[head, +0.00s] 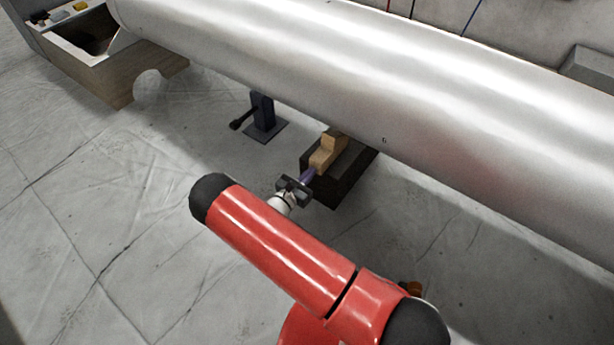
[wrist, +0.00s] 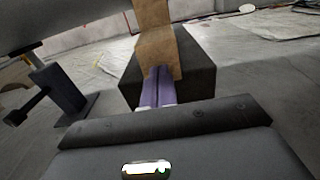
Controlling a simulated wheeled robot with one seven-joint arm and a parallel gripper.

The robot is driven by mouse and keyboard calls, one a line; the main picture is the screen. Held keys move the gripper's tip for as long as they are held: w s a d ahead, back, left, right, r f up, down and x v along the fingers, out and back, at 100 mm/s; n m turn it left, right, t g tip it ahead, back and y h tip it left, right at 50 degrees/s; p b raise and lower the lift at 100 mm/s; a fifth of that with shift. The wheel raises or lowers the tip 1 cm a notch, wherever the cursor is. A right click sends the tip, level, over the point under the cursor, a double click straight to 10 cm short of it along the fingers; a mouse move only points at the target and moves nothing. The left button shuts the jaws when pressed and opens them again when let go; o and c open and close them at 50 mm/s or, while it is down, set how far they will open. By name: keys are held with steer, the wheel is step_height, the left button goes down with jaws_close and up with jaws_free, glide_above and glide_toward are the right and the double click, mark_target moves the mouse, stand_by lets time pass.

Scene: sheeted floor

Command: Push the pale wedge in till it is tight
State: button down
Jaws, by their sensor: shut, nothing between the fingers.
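The pale wedge (head: 325,152) is a tan wooden piece on top of a dark block (head: 345,178), under the big silver cylinder (head: 400,95). In the wrist view the wedge (wrist: 158,52) rises from the dark block (wrist: 198,76) towards the cylinder (wrist: 70,18). My gripper (head: 308,174) is shut, with nothing between its purple fingers. In the wrist view the fingertips (wrist: 158,72) are right at the wedge's near end and seem to touch it. The fingers hide part of that end. Whether the wedge bears on the cylinder is hard to tell.
A dark blue stand with a handle (head: 262,115) is on the floor left of the block. A wooden box (head: 120,85) with small items on its edge is at the far left. The sheeted floor (head: 100,200) at left is clear.

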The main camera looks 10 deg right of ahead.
mark_target(316, 167)
steer(key=b+x, duration=0.1)
steer(key=x, duration=0.3)
steer(key=shift+w+f, duration=0.1)
steer(key=shift+w+d, duration=0.25)
steer(key=shift+w, duration=0.05)
steer(key=v, duration=1.4)
steer(key=shift+s, duration=0.25)
